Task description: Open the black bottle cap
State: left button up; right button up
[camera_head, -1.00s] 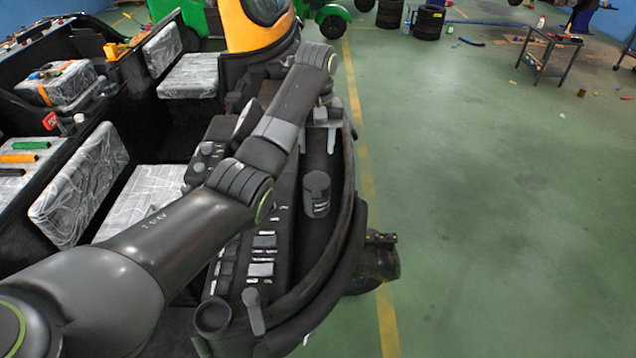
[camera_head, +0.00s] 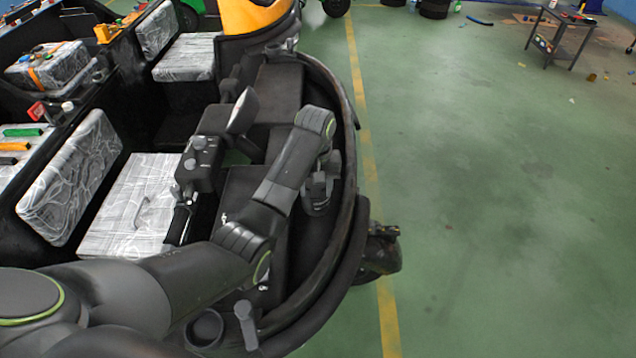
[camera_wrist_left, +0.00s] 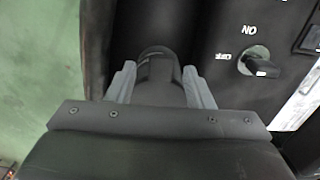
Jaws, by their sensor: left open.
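The black bottle (camera_wrist_left: 158,68) with its dark round top shows between my left fingers in the left wrist view. My left gripper (camera_wrist_left: 160,82) is open, with one grey finger on each side of the bottle. I cannot tell whether the fingers touch it. In the head view my left gripper (camera_head: 318,192) reaches down over the bottle on the vehicle's black dashboard (camera_head: 242,190), and the hand hides most of the bottle. The cap's edge cannot be made out clearly. My right gripper is out of view.
A black knob (camera_wrist_left: 258,60) with white lettering is on the panel right of the bottle in the wrist view. A handlebar pod (camera_head: 198,165) and mirror (camera_head: 242,110) stand left of my arm. The vehicle's curved rim (camera_head: 350,160) is on the right, with open green floor (camera_head: 480,200) beyond.

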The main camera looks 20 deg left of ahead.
pick_arm(q)
jog(key=shift+s, duration=0.1)
jog(key=shift+c, duration=0.5)
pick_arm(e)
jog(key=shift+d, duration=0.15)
pick_arm(q)
jog(key=shift+r, duration=0.1)
grip_shut()
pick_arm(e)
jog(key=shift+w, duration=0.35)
